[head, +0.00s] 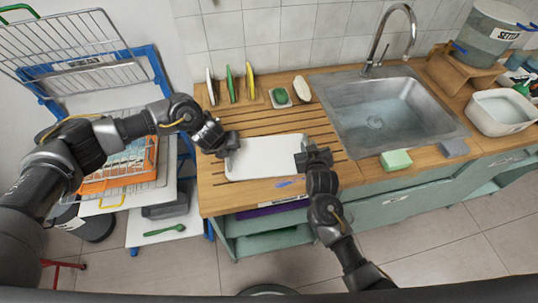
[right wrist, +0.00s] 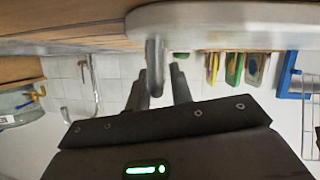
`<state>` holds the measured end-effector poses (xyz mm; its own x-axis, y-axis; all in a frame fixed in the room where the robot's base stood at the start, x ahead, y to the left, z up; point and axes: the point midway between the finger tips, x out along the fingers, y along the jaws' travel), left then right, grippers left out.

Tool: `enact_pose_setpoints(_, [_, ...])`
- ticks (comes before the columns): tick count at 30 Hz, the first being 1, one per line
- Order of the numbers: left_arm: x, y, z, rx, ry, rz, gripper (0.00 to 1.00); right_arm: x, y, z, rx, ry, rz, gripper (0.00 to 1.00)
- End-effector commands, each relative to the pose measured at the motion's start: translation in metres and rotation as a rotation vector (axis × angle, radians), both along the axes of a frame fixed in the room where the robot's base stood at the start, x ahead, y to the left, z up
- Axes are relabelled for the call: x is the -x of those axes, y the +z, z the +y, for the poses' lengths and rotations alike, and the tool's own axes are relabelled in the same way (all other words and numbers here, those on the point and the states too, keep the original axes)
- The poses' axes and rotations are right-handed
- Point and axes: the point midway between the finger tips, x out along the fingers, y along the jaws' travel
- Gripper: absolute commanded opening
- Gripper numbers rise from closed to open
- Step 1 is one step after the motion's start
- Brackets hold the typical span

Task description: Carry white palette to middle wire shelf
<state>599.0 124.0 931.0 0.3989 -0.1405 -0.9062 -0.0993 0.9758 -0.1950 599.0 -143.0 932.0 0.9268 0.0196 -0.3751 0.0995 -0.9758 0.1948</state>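The white palette (head: 265,158) lies flat on the slatted wooden counter, left of the sink. My left gripper (head: 229,146) is at its left end; whether its fingers are shut is not clear. My right gripper (head: 313,158) is at its right end. In the right wrist view, the palette (right wrist: 240,24) spans the top, and a grey stub (right wrist: 155,65) below its rim lies between the spread fingers of my right gripper (right wrist: 160,85).
The steel sink (head: 385,112) is right of the palette, with a green sponge (head: 396,160) at its front edge. Several upright coloured boards (head: 231,85) stand behind the palette. A white tub (head: 503,112) stands at far right. A green spoon (head: 164,230) lies low on the rack.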

Motion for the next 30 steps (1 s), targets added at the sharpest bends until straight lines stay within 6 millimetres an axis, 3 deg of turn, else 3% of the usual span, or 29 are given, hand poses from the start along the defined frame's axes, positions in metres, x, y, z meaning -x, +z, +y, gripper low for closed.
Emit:
enact_pose_setpoints(1, [0.0000, 0.0001, -0.0003, 0.000, 0.000, 0.000, 0.15, 0.0002, -0.0001, -0.0001, 0.000, 0.000, 0.000, 0.15])
enact_pose_setpoints(5, [0.0000, 0.0002, -0.0003, 0.000, 0.000, 0.000, 0.00, 0.0001, -0.0001, -0.0002, 0.000, 0.000, 0.000, 0.00])
enact_pose_setpoints(30, [-0.0002, 0.0005, 0.0000, 0.000, 0.000, -0.001, 0.00, 0.0003, -0.0002, -0.0002, 0.001, 0.000, 0.001, 0.00])
